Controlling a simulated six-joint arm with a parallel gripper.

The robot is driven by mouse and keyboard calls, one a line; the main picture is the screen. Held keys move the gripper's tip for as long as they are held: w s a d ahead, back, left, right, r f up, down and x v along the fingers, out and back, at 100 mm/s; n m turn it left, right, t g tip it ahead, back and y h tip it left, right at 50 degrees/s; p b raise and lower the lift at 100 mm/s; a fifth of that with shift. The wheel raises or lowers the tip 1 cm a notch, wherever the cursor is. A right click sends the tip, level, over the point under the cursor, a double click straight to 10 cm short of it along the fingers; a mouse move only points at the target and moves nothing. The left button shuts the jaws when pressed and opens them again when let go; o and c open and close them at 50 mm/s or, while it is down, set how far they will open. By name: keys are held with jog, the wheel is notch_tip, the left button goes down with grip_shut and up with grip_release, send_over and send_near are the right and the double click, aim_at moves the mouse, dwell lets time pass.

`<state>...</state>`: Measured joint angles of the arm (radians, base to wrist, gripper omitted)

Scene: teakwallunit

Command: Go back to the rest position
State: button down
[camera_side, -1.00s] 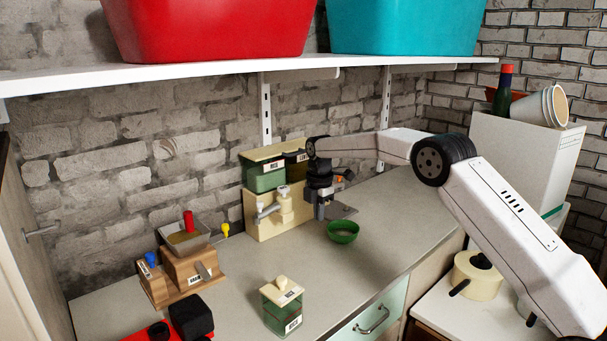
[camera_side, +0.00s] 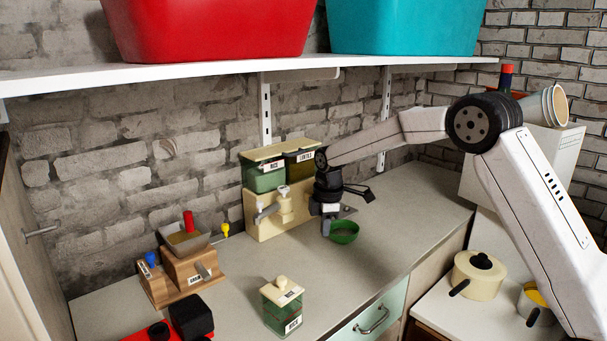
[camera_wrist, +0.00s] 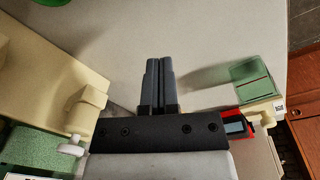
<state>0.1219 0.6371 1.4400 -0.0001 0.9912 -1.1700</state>
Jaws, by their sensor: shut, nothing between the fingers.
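My gripper (camera_side: 327,229) hangs fingers down over the counter, just left of the green bowl (camera_side: 344,237) in the side view and partly in front of it. In the wrist view its two dark fingers (camera_wrist: 158,66) are together with nothing between them. I cannot tell from the side view whether the fingers touch the bowl. The cream dispenser (camera_side: 262,224) with its light knobs stands left of my gripper, with the rice container (camera_side: 265,178) and the lentils container (camera_side: 302,168) on top. The dispenser also shows at the left of the wrist view (camera_wrist: 50,60).
A lidded jar (camera_side: 282,312) stands at the counter's front. A wooden grinder (camera_side: 190,268) is at left, beside a red and black object (camera_side: 189,316). A white shelf (camera_side: 220,70) with red and teal tubs runs above. Pots (camera_side: 478,275) stand at right. The mid counter is clear.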

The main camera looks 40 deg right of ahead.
jog(key=s+a+f+m, duration=0.1)
jog(key=s+m, duration=0.3)
jog(key=s, duration=0.4)
jog(key=s+a+f+m+t, duration=0.1)
jog(key=s+a+f+m, duration=0.1)
jog(key=s, duration=0.7)
jog(key=s+a+f+m, duration=0.1)
jog(key=s+a+m, duration=0.2)
jog(key=s+m, duration=0.3)
jog(key=shift+s+a+f+t, duration=0.3)
jog(key=shift+s+f+t, duration=0.1)
jog(key=shift+s, duration=0.75)
